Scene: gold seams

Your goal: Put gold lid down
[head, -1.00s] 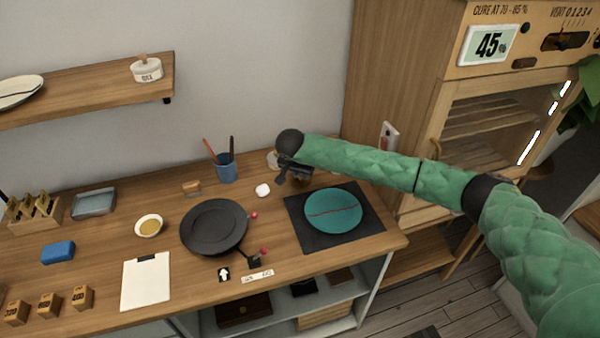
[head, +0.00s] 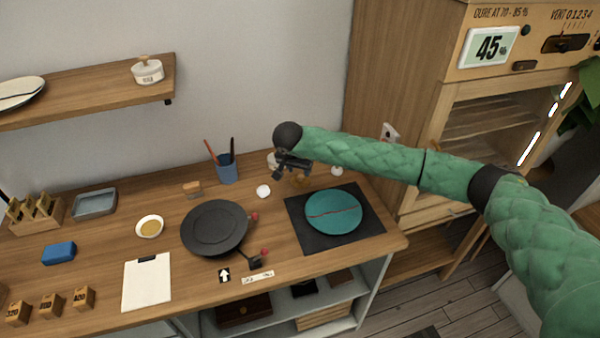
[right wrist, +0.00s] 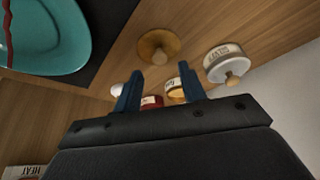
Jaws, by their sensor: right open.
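A round gold-brown lid with a small knob (right wrist: 158,46) lies on the wooden table in the right wrist view, just beyond my fingertips and apart from them. My right gripper (right wrist: 157,90) is open, with nothing between its two blue fingers. My left gripper is not in view.
A white lidded jar (right wrist: 226,62) and a red-banded jar (right wrist: 151,101) stand close to the gripper. A teal plate with a red seam (head: 334,212) lies on the dark mat (head: 298,232). A black round turntable (head: 214,228) and blue cup (head: 227,170) stand left.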

